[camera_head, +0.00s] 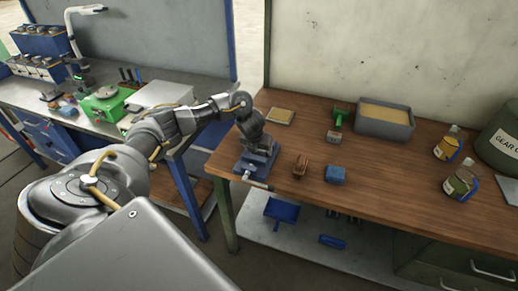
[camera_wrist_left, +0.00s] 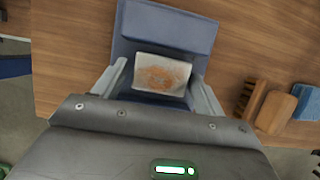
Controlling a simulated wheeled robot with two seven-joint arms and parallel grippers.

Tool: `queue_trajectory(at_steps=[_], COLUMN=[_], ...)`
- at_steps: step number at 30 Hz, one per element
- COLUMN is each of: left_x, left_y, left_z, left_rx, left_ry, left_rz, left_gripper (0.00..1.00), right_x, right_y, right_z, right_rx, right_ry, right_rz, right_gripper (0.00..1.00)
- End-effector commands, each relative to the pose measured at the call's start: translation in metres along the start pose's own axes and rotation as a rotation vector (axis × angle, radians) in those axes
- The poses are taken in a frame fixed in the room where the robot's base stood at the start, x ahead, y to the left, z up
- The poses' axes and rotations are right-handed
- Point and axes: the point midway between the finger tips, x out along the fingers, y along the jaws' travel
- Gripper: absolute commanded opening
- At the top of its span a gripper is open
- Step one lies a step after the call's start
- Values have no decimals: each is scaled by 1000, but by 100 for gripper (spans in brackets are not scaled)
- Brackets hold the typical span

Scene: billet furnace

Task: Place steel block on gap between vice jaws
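The steel block (camera_wrist_left: 162,75) is pale grey with a rusty orange mark on its top. In the left wrist view it sits on the blue vice (camera_wrist_left: 168,28), across the middle between its jaws. The vice (camera_head: 262,160) stands at the front left corner of the wooden bench in the head view. My left gripper (camera_wrist_left: 159,80) is above the vice, its fingers spread on either side of the block. A gap shows at the left finger; the right finger is very close to the block. In the head view my left gripper (camera_head: 253,143) hides the block. My right gripper is not in view.
On the wooden bench (camera_head: 410,185), a brown brush (camera_head: 301,166) and a blue block (camera_head: 336,174) lie right of the vice. Behind are a small grey block (camera_head: 333,137), a green tool (camera_head: 340,115), a grey bin (camera_head: 385,120) and bottles (camera_head: 449,143). The bench's front middle is clear.

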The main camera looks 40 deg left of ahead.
Motion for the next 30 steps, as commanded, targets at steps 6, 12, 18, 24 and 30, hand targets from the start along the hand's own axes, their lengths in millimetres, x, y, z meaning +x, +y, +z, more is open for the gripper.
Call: queue_trajectory(at_steps=[6,12,18,24,30], left_x=[0,-7,-42,-90,-115], left_y=[0,0,-1,1,0], left_z=[0,1,2,5,2], left_rx=[0,0,3,3,1], left_ry=[0,-1,-5,-7,-3], left_rz=[0,-1,-3,1,1], left_gripper=[76,76,76,76,76], right_x=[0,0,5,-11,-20], right_y=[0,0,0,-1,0], right_z=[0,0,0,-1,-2], right_rx=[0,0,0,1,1], right_ry=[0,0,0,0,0], right_rz=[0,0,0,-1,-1], right_gripper=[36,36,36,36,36])
